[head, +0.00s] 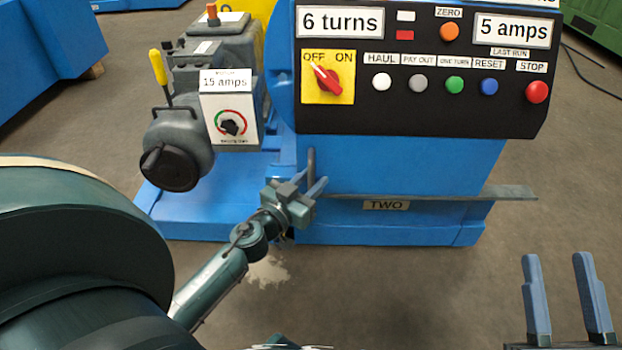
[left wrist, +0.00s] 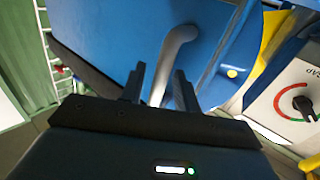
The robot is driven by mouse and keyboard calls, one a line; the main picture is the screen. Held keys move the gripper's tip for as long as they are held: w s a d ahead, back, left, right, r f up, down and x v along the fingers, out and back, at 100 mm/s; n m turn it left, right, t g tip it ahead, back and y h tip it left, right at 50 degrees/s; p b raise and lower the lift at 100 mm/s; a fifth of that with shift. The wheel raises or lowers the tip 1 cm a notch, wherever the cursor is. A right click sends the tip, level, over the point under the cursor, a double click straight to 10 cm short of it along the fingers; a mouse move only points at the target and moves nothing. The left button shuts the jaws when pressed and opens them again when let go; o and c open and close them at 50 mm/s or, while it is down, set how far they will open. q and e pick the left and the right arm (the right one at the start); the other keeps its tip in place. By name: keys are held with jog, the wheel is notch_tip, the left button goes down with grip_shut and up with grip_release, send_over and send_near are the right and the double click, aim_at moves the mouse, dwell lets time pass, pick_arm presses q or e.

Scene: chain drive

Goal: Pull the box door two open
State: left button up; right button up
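Box door two (head: 345,222) is on the low front of the blue box, marked by a "TWO" label (head: 386,205). A grey bent handle (head: 311,160) stands at the box's left side; it also shows in the left wrist view (left wrist: 178,45). My left gripper (head: 311,184) is at this handle. In the left wrist view my left fingers (left wrist: 160,88) stand apart, with the handle's lower end between them and gaps visible beside it. The handle's lower end is partly hidden by the gripper. My right gripper (head: 560,262) is open and empty at the lower right.
A control panel (head: 425,112) with buttons and a red switch overhangs the box. A thin grey strip (head: 475,194) runs across the box front and sticks out right. A grey motor unit (head: 180,145) stands left. The floor (head: 420,290) in front is clear.

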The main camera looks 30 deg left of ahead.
pick_arm(q)
jog(key=shift+w, duration=0.2)
grip_shut()
dwell(0.5)
